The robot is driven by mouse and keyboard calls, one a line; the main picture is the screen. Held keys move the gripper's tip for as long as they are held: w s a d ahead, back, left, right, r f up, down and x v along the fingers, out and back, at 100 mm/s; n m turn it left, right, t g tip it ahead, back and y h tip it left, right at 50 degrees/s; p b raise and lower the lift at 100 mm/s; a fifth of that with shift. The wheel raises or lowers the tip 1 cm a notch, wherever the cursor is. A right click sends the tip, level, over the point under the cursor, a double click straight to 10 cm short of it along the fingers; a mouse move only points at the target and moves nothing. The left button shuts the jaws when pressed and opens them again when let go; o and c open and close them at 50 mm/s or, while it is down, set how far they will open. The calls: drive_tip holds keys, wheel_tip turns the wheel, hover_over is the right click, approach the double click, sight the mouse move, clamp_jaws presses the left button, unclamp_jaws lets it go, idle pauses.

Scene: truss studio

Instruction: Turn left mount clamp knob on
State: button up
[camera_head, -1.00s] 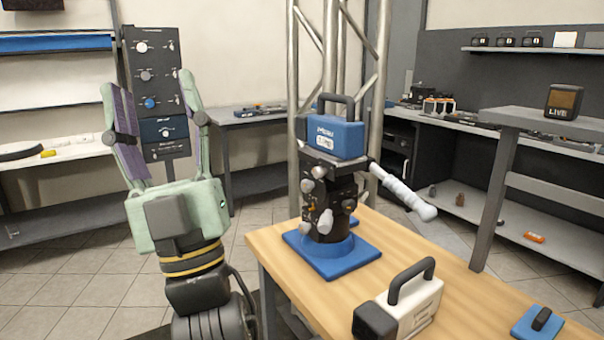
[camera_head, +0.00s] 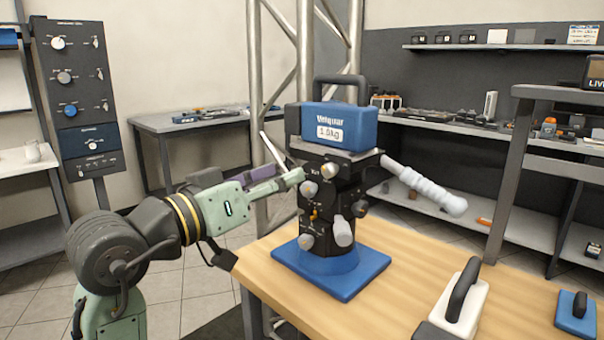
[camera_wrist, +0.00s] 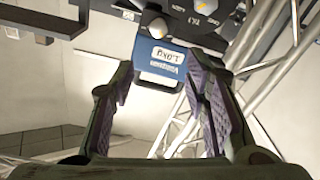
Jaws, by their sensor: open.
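A black camera head (camera_head: 325,205) stands upright on a blue base plate (camera_head: 362,272) on the wooden table. A blue weight block (camera_head: 345,128) with a handle sits on top. Grey knobs show on its near side: an upper left knob (camera_head: 309,188), one beside it (camera_head: 329,170), and a lower left knob (camera_head: 305,242). I cannot tell which is the left mount clamp knob. My gripper (camera_head: 288,178) is open, its fingertips close to the upper left knobs; contact is unclear. In the wrist view, the head appears upside down, with a knob (camera_wrist: 157,27) beyond the fingertips (camera_wrist: 158,65).
A pale handle (camera_head: 425,186) sticks out to the head's right. A white block with a black handle (camera_head: 465,300) and a small blue item (camera_head: 577,312) lie on the table (camera_head: 420,262). A metal truss (camera_head: 305,75) stands behind. A knob panel (camera_head: 75,95) is at left.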

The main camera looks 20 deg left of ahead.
sight(325, 169)
drive_tip(key=shift+g, duration=0.3)
drive_tip(key=x, duration=0.3)
drive_tip(key=p+x, duration=0.1)
drive_tip(key=x, duration=0.3)
drive_tip(key=f+p+x, duration=0.1)
drive_tip(key=x, duration=0.2)
drive_tip(key=shift+w+d, duration=0.3)
drive_tip(key=shift+d, duration=0.05)
drive_tip(key=shift+c, duration=0.4)
clamp_jaws()
